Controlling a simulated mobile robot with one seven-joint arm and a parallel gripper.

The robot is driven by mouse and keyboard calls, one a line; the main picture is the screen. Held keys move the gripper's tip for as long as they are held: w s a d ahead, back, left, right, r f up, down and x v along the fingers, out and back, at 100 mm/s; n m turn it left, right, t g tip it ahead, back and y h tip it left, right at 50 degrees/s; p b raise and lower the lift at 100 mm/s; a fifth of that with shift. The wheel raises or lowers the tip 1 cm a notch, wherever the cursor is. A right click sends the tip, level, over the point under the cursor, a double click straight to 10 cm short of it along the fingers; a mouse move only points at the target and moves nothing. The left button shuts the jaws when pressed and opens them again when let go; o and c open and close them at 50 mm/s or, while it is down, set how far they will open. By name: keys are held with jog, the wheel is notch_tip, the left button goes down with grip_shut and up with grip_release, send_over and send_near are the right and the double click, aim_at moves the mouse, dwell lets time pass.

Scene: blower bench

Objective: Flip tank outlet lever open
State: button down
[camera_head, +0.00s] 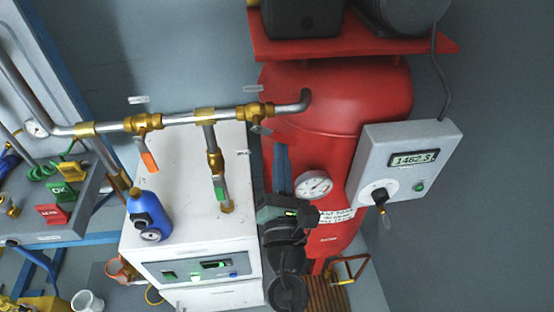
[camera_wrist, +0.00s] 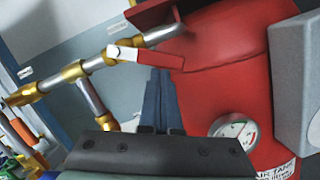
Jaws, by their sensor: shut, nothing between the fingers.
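The tank outlet valve is a brass body (camera_head: 255,110) on the pipe just left of the red tank (camera_head: 335,105). In the wrist view its lever (camera_wrist: 158,59) is a flat handle, white near the pivot and red towards its free end. It points right, across the pipe, in front of the tank. In the head view the lever is hard to make out. My gripper (camera_head: 281,148) points up at the tank's left side, its blue-grey fingers together and empty. In the wrist view the fingertips (camera_wrist: 160,72) are just below the lever's red part; I cannot tell whether they touch.
A pressure gauge (camera_head: 314,185) on the tank is right of my gripper. A grey control box (camera_head: 405,160) with a display is further right. The white cabinet (camera_head: 180,190) stands left, with a blue bottle (camera_head: 150,215) on it. The horizontal pipe (camera_head: 180,119) runs above the cabinet.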

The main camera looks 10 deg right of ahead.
jog(key=shift+d+r+n+t+y, duration=0.15)
jog(key=shift+d+r+n+y, duration=0.2)
jog(key=shift+n, duration=0.65)
jog(key=shift+d+r+n+t+y, duration=0.15)
jog(key=shift+d+r+n+y, duration=0.15)
jog(key=shift+n, duration=0.7)
jog(key=s+a+f+b, duration=0.1)
jog(key=s+f+b, duration=0.5)
jog(key=s, duration=0.3)
jog(key=shift+s+a+f+b, duration=0.15)
jog(key=shift+s+a+b, duration=0.2)
jog(key=shift+b, duration=0.45)
